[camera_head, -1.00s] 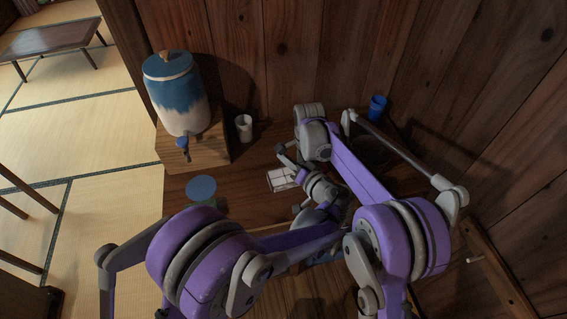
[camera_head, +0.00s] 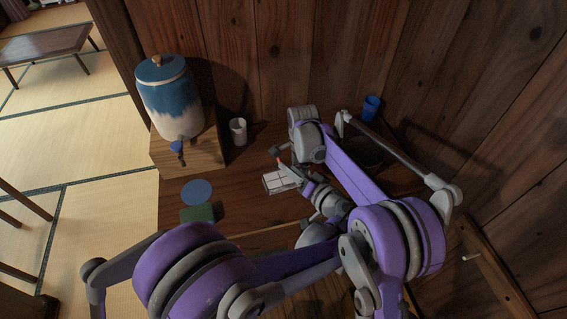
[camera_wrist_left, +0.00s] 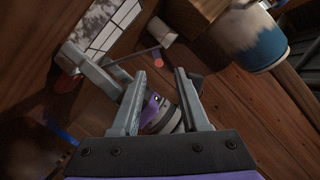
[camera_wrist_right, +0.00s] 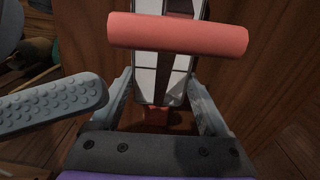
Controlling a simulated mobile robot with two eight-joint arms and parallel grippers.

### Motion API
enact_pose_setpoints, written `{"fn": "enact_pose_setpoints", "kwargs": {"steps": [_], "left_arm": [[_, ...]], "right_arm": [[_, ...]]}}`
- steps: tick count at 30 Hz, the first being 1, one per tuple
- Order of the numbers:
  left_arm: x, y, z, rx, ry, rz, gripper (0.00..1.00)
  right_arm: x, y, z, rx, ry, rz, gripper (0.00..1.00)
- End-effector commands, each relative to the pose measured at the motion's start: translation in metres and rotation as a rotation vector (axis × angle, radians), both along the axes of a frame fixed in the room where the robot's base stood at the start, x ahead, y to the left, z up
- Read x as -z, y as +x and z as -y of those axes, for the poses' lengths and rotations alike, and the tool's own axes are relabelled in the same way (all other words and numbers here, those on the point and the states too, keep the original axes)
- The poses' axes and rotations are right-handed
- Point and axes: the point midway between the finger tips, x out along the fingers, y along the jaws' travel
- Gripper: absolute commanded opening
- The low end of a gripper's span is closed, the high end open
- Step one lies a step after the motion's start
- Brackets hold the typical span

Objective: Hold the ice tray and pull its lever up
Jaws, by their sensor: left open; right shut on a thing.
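The tray's red lever bar (camera_wrist_right: 178,34) crosses in front of the tray in that view. My left gripper (camera_wrist_left: 160,72) is open, with nothing between its fingers. In the head view my left gripper (camera_head: 300,178) is beside the tray, partly hidden among the arm links. One ridged left finger shows near the tray in the right wrist view.
A blue-and-white dispenser (camera_head: 169,95) stands on a wooden block (camera_head: 190,152) at the left. A white cup (camera_head: 238,131) is behind the tray, and a blue cup (camera_head: 371,108) is at the back right. A blue disc (camera_head: 196,192) and a dark green item (camera_head: 197,214) lie front left.

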Motion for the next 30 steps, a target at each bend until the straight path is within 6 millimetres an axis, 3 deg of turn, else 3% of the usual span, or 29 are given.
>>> {"fn": "enact_pose_setpoints", "kwargs": {"steps": [6,12,24,30], "left_arm": [[-0.013,-0.034,0.027,0.003,0.0,0.0,0.45],[-0.018,-0.048,0.039,0.001,0.0,0.001,0.45],[-0.02,-0.05,0.039,-0.002,-0.012,0.007,0.45],[-0.024,-0.046,0.024,0.002,-0.215,0.098,0.45]], "right_arm": [[0.0,0.0,0.0,0.0,0.001,0.0,0.02],[0.0,0.0,0.0,0.0,0.001,0.0,0.02],[0.0,0.0,0.0,0.0,0.001,0.0,0.02],[0.0,0.0,0.0,0.0,0.0,0.0,0.02]]}}
